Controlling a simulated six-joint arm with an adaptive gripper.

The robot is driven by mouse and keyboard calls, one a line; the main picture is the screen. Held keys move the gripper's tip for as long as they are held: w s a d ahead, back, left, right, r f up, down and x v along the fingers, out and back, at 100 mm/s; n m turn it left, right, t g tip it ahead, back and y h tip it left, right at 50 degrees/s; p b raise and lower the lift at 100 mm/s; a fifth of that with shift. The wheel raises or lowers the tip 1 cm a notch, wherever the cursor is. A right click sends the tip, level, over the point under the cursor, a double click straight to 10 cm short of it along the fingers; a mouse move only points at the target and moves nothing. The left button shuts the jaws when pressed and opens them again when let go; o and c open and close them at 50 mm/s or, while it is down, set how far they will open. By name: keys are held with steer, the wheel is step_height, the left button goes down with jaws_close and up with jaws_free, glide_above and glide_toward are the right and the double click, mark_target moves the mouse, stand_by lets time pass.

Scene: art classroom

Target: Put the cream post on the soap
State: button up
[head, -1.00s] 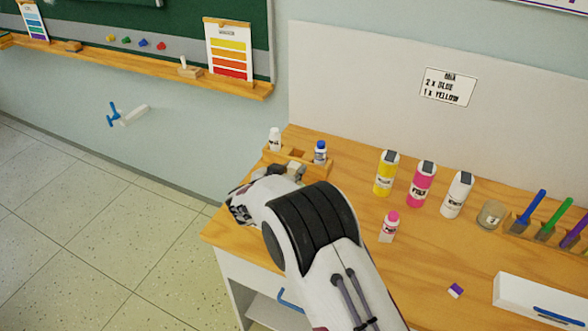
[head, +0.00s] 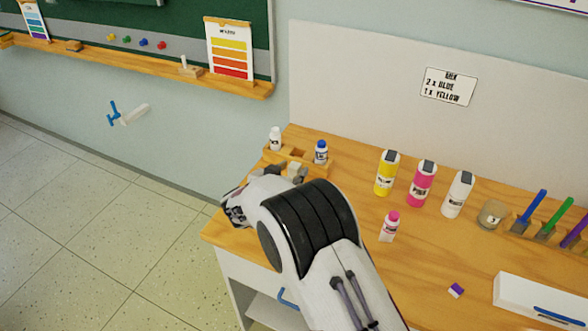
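My gripper (head: 286,172) is over the left end of the desk, just in front of the wooden bottle holder, and my own wrist hides much of it. A small pale, cream-coloured block (head: 293,168) shows at its fingertips. I cannot tell if the fingers hold this block or if it is the cream post. A short pale post (head: 183,60) stands by a wooden block on the board ledge, far from my gripper. I cannot make out the soap for sure.
The wooden holder (head: 325,170) carries a white-capped bottle (head: 275,138) and a blue-capped one (head: 321,152). Yellow (head: 386,174), pink (head: 421,185) and white (head: 458,195) bottles stand to the right. A small pink-capped bottle (head: 389,227) stands nearer. The desk's front middle is mostly clear.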

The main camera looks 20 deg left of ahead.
steer(key=v, duration=1)
steer(key=shift+r, duration=0.1)
stand_by(0.6)
steer(key=w+d+r+y, duration=0.2)
steer(key=w+d+r, duration=0.15)
steer(key=r, duration=0.45)
steer(key=s+d+r+n+g+y, duration=0.2)
steer(key=d+r+g+y, duration=0.15)
steer(key=d+r, duration=1.15)
steer(key=s+d+f+m+g+h, duration=0.1)
steer(key=s+d+f+g+h, duration=0.1)
steer(key=s+d, duration=1.2)
steer(key=s+d+f+m+g+h, duration=0.1)
steer(key=s+d+f+g+h, duration=0.1)
steer(key=s+d, duration=1.3)
step_height(320, 180, down, 2)
steer(key=shift+s+d+f+h, duration=0.2)
steer(key=shift+s+d+h, duration=0.1)
steer(key=shift+d+h, duration=0.6)
